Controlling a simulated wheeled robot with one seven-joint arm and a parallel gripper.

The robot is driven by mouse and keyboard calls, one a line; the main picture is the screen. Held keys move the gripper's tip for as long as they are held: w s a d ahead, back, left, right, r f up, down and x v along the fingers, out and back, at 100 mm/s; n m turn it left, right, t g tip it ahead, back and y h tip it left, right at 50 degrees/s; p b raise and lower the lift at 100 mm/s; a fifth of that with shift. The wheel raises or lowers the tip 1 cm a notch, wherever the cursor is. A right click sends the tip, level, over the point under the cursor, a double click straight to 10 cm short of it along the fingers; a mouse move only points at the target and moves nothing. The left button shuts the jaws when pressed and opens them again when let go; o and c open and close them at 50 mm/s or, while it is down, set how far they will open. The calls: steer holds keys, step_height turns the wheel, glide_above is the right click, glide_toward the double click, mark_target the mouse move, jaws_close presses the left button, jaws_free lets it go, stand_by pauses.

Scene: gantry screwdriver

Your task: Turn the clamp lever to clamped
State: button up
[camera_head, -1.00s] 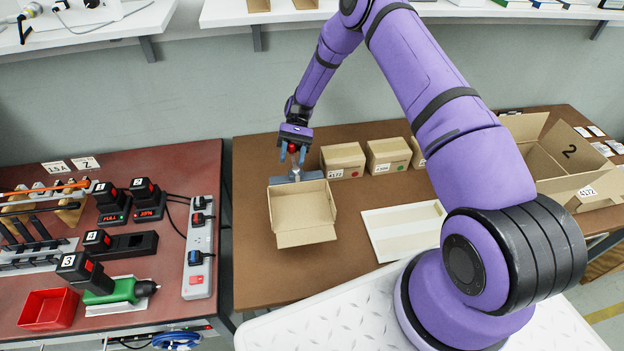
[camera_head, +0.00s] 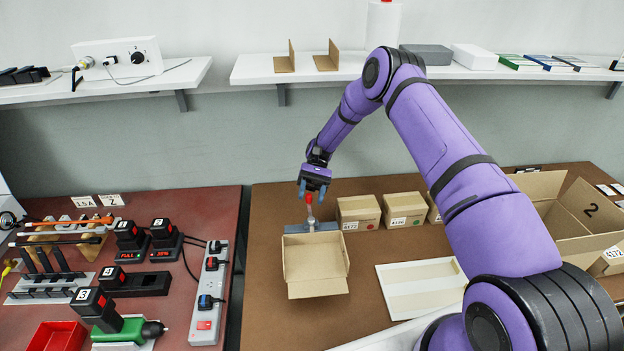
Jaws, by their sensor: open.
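The clamp lever has a red knob (camera_head: 309,199) and stands on a grey clamp base (camera_head: 311,226) on the brown table, just behind an open cardboard box (camera_head: 315,266). My gripper (camera_head: 312,192) points down right at the red knob, with its blue fingertips on either side of it. The jaws are open. At this size I cannot tell whether the fingers touch the knob. The lever looks roughly upright. Its clamp position cannot be read from this view.
Small closed cartons (camera_head: 358,212) stand right of the clamp. A white shallow tray (camera_head: 420,290) lies at the front, and a large open box (camera_head: 575,215) stands at the right. A power strip (camera_head: 209,290) and battery chargers occupy the left bench. Wall shelves (camera_head: 300,70) hang above.

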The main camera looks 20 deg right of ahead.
mark_target(310, 195)
steer(key=shift+f+v, duration=0.15)
steer(key=shift+v, duration=0.95)
steer(key=shift+f+v, duration=0.15)
steer(key=shift+v, duration=0.9)
steer(key=shift+w+d+f, duration=0.1)
steer(key=shift+w+d, duration=0.05)
steer(key=shift+w, duration=0.75)
steer(key=shift+w+d+f, duration=0.1)
steer(key=shift+w+d, duration=0.05)
steer(key=shift+w, duration=0.75)
